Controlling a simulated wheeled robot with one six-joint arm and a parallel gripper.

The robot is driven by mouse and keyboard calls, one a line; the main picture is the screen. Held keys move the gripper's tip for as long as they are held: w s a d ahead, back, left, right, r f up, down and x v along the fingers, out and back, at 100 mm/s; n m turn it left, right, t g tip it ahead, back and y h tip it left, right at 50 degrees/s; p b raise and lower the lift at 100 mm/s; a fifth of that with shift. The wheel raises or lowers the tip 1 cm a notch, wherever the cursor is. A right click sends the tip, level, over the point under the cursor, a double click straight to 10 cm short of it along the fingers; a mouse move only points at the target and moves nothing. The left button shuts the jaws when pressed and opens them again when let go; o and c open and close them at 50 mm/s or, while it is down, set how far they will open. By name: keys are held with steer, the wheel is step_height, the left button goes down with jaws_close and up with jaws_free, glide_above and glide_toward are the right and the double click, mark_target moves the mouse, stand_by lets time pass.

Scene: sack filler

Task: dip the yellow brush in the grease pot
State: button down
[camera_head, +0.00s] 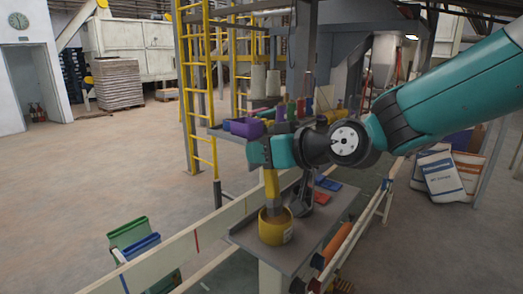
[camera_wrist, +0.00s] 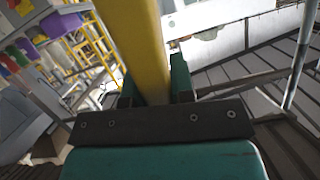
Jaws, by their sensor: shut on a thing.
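The yellow brush (camera_head: 271,184) hangs roughly upright below my gripper (camera_head: 267,158). In the wrist view its yellow handle (camera_wrist: 138,45) runs between the two teal fingers of my gripper (camera_wrist: 155,88), which are shut on it. The grease pot (camera_head: 275,232) is a yellow round pot with a pale label, standing on a grey bench top. The brush's lower, duller end is at the pot's mouth and overlaps its opening. I cannot tell how deep it reaches, and the bristle tip is hidden.
The grey bench (camera_head: 246,240) also holds a dark upright fixture (camera_head: 303,197) close right of the pot, and red and blue flat pieces. A purple bin (camera_head: 247,128) stands on a shelf behind my gripper. A pale rail (camera_head: 170,250) runs along the left. Filled sacks (camera_head: 440,175) lie at right.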

steer(key=shift+f+b, duration=0.75)
steer(key=shift+b, duration=0.2)
stand_by(2.2)
step_height(320, 180, up, 7)
steer(key=p, duration=0.4)
steer(key=shift+r, duration=0.2)
stand_by(0.7)
